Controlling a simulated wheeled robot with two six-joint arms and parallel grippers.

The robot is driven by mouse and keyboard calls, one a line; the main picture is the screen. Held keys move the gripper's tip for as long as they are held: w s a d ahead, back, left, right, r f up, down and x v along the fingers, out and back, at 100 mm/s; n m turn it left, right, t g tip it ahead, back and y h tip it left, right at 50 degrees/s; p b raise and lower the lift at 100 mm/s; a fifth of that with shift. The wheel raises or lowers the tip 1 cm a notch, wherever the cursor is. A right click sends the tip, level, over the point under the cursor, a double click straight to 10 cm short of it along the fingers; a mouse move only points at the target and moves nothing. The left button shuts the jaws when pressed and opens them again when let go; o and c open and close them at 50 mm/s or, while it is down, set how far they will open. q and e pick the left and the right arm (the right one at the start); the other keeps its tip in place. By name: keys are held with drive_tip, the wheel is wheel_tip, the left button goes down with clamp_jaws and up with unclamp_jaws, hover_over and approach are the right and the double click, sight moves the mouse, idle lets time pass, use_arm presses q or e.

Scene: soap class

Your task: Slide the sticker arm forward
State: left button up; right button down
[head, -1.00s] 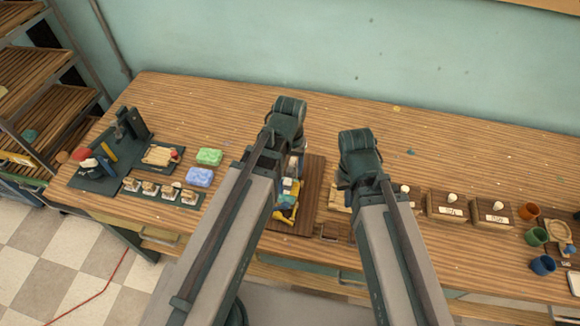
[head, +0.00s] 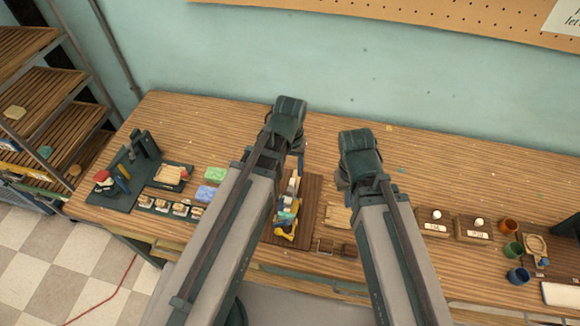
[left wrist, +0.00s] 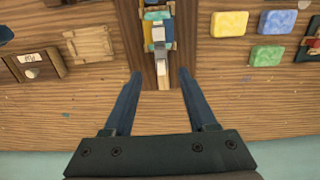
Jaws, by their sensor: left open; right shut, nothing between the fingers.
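The sticker device, with yellow, blue and white parts, sits on a dark brown board (head: 309,205). In the head view its yellow part (head: 286,228) shows beside my left arm, which hides some of it. In the left wrist view the device's blue and white body (left wrist: 158,30) is at the top, and a pale bar (left wrist: 163,76) points down from it. My left gripper (left wrist: 160,74) is open, its fingertips on either side of the bar's lower end, with nothing gripped. I cannot tell the height gap. My right gripper is hidden behind its arm.
Small wooden boxes (head: 433,222) and cups (head: 513,250) stand at right. The back of the table is mostly clear.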

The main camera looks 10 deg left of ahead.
use_arm(q)
wheel_tip(320, 180, up, 2)
drive_tip(key=shift+r+p, duration=0.25)
drive_tip(key=shift+p, duration=0.5)
use_arm(e)
wheel_tip(320, 180, up, 2)
drive_tip(key=shift+r, duration=0.25)
use_arm(q)
drive_tip(key=s+d+f+m+y+b, duration=0.1)
drive_tip(key=s+d+f+m+b, duration=0.2)
drive_tip(key=s+d+f+b, duration=0.2)
drive_tip(key=shift+s+d+f+m+b, duration=0.4)
drive_tip(key=shift+s+f+b, duration=0.5)
drive_tip(key=shift+s+b, duration=0.15)
use_arm(e)
wheel_tip(320, 180, down, 7)
